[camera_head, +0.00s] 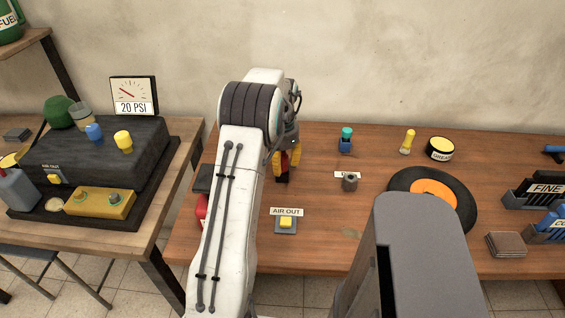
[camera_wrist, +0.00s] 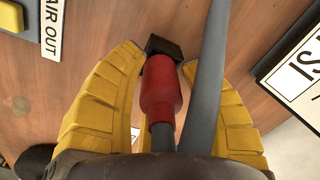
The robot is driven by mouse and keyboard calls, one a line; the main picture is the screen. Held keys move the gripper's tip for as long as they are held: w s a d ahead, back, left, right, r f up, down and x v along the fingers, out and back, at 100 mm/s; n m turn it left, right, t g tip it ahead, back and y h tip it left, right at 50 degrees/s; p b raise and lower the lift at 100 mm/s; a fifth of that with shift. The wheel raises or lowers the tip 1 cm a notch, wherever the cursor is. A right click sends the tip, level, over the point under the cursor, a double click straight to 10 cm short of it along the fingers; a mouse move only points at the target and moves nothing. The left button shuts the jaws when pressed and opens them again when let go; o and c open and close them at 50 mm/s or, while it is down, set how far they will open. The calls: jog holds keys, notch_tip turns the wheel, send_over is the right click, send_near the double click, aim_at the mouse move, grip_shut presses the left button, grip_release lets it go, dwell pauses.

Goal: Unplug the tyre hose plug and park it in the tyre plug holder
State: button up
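In the head view my gripper (camera_head: 287,163) points down over that dark block (camera_head: 282,179), with some red showing between the fingers. The fingertips lie close on both sides of the plug; the hose partly covers the right finger, so contact is unclear. A grey, round, upright socket (camera_head: 350,182) with a small label stands to the right; I cannot read which holder it is.
A yellow AIR OUT button (camera_head: 286,222) lies in front of my gripper. A blue block with a teal top (camera_head: 346,140), a yellow-topped piece (camera_head: 407,142), a tin (camera_head: 439,149) and a black-orange disc (camera_head: 432,194) stand rightward. A side table (camera_head: 155,205) with a 20 PSI gauge (camera_head: 134,95) is left.

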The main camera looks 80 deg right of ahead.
jog(key=shift+o, duration=1.1)
jog(key=shift+r, duration=0.1)
notch_tip(320, 180, up, 12)
jog(key=shift+a+f, duration=0.1)
jog(key=shift+a, duration=0.05)
jog(key=shift+w, duration=0.1)
